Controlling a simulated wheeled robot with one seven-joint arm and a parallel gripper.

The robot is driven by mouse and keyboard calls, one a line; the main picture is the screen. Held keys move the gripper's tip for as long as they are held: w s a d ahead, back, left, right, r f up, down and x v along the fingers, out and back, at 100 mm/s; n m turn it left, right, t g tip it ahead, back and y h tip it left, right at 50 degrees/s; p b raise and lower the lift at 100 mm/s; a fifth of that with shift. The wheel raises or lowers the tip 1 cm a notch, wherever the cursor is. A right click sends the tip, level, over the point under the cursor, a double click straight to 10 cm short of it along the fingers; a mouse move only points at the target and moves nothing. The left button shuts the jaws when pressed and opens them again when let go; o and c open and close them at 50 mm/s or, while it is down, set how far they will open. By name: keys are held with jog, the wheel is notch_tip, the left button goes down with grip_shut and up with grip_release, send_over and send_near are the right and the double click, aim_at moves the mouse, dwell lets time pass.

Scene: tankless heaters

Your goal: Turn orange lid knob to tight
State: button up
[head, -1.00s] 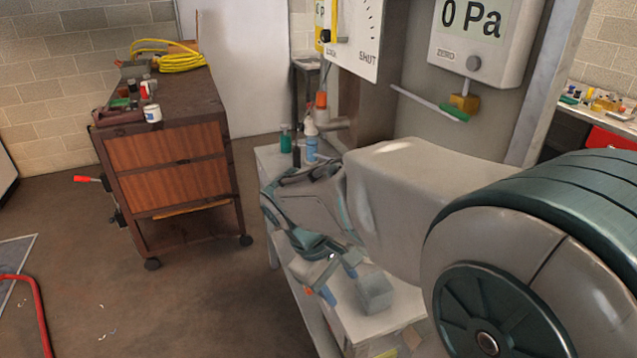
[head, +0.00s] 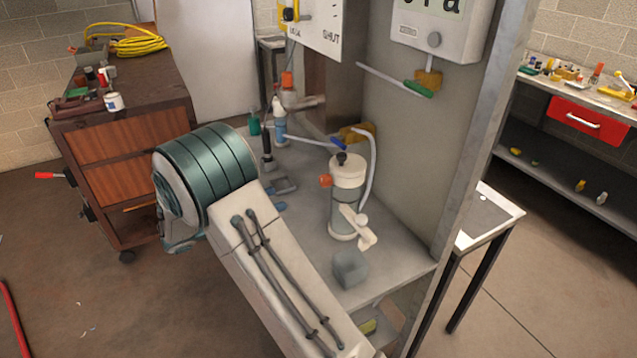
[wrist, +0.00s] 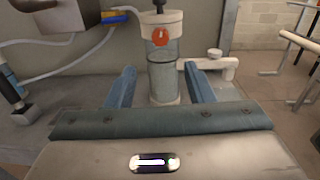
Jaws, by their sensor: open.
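The canister (head: 346,200) is a pale upright cylinder with a clear body, standing on the grey bench. It has a black knob on top and a white lever low at its front right. The orange lid knob (head: 325,181) sticks out from the left of its upper part.
A grey block (head: 350,268) sits on the bench in front of the canister. A white hose (head: 372,165) loops beside it. Bottles (head: 279,122) stand at the back left. A panel with a gauge box (head: 440,35) rises behind. A wooden cabinet (head: 115,160) stands left.

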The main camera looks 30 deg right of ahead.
aim_at(322, 183)
jog(key=d, duration=0.4)
jog(key=d+p, duration=0.1)
jog(key=d, duration=0.4)
jog(key=w+d+p, duration=0.1)
jog(key=d, duration=0.3)
jog(key=shift+d, duration=0.2)
jog(key=c, duration=1)
